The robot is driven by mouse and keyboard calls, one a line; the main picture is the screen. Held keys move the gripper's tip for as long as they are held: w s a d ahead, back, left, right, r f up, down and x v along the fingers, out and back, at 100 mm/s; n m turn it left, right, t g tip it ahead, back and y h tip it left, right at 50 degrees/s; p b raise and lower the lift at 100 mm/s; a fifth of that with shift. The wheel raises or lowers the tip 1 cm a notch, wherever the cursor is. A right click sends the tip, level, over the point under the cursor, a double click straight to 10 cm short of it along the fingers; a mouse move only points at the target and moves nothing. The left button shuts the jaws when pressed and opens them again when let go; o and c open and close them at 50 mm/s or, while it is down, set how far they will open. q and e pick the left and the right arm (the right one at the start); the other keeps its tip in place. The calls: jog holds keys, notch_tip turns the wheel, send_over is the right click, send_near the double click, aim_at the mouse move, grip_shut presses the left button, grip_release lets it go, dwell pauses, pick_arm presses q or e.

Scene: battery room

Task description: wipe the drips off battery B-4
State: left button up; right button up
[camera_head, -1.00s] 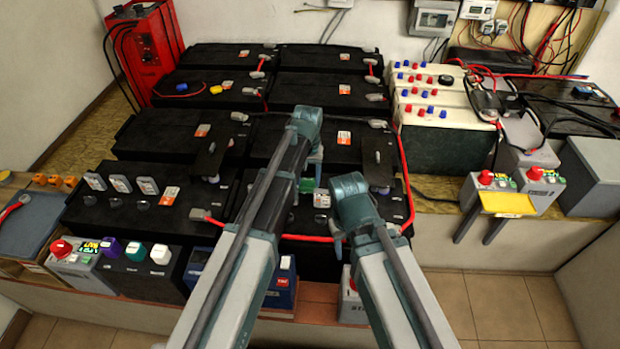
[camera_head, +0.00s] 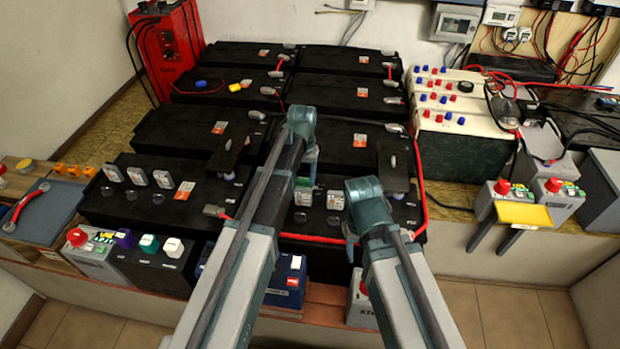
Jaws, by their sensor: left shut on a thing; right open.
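Black batteries stand in rows; the front-left one (camera_head: 115,205) and front-middle one (camera_head: 405,212) are nearest me. I cannot read which is B-4, and I make out no drips. My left gripper (camera_head: 305,168) is over the front-middle battery, mostly hidden behind its own arm. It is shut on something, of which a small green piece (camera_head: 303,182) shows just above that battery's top. My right gripper (camera_head: 350,238) is open at the front edge of the same battery, largely hidden by its arm.
Dark upright plates (camera_head: 230,155) stand on the batteries, another at the right (camera_head: 395,165). A red cable (camera_head: 420,180) runs along the middle battery's side.

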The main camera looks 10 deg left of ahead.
pick_arm(q)
jog(key=shift+a, duration=0.45)
jog(key=shift+a, duration=0.1)
jog(key=shift+a, duration=1.75)
jog(key=shift+r, duration=0.1)
pick_arm(e)
jog(key=shift+r, duration=0.1)
pick_arm(q)
notch_tip(320, 180, up, 6)
jog(key=p, duration=0.6)
jog(key=shift+d, duration=0.1)
pick_arm(e)
notch_tip(320, 180, up, 6)
jog(key=shift+f, duration=0.1)
pick_arm(q)
notch_tip(320, 180, up, 3)
jog(key=p, duration=0.3)
pick_arm(e)
notch_tip(320, 180, up, 3)
jog(key=shift+r, duration=0.1)
